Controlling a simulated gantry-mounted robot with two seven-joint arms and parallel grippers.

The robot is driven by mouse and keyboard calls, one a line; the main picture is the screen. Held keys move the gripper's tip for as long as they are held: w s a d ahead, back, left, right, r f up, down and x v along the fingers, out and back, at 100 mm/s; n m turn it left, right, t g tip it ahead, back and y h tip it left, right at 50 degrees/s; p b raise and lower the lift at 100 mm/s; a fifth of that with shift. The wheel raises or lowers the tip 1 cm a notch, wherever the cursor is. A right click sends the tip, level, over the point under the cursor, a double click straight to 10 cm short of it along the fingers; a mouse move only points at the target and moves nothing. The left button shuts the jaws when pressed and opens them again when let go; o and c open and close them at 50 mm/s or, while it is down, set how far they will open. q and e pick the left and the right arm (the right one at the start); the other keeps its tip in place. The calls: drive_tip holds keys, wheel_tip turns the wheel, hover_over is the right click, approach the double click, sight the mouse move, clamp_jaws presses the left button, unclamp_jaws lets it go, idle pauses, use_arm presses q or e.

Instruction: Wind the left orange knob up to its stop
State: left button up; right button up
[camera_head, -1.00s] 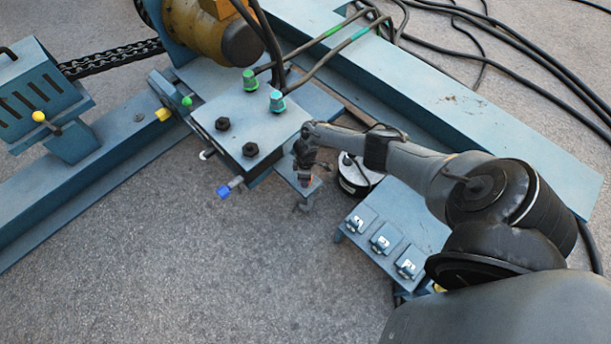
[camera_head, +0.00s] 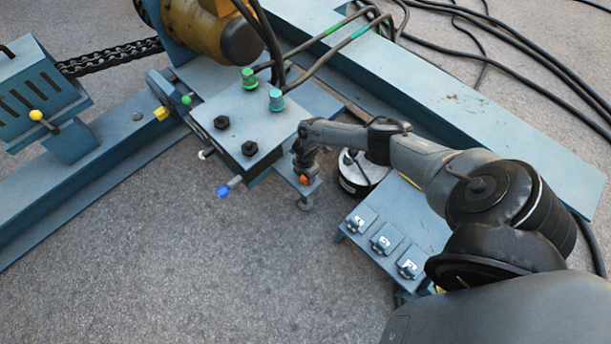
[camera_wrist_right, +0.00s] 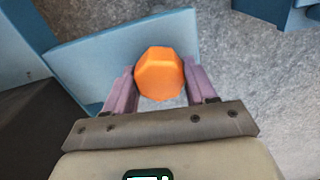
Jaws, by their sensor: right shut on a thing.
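An orange faceted knob (camera_wrist_right: 159,73) shows in the right wrist view between the two purple fingers of my right gripper (camera_wrist_right: 160,88). The gripper is shut on it. In the head view my right gripper (camera_head: 303,166) reaches in from the right over a small blue plate (camera_head: 292,182). The orange knob (camera_head: 304,181) shows there as a small patch just under the gripper, mostly covered. No second orange knob is in view. My left gripper is not in view.
A blue block (camera_head: 237,122) with black bolts and green fittings stands just left of the gripper, with a blue-tipped lever (camera_head: 224,190) below it. A round silver-topped object (camera_head: 362,172) and a panel with several switches (camera_head: 381,243) lie to the right. Grey floor (camera_head: 220,270) is free in front.

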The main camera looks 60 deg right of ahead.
drive_tip(key=shift+f+n, duration=0.1)
drive_tip(key=shift+n, duration=0.4)
drive_tip(key=o, duration=1)
wheel_tip(320, 180, up, 9)
drive_tip(key=p, duration=0.6)
drive_tip(key=shift+r, duration=0.2)
drive_tip(key=shift+r+p, duration=0.5)
drive_tip(key=shift+r, duration=0.25)
drive_tip(key=shift+s, duration=0.1)
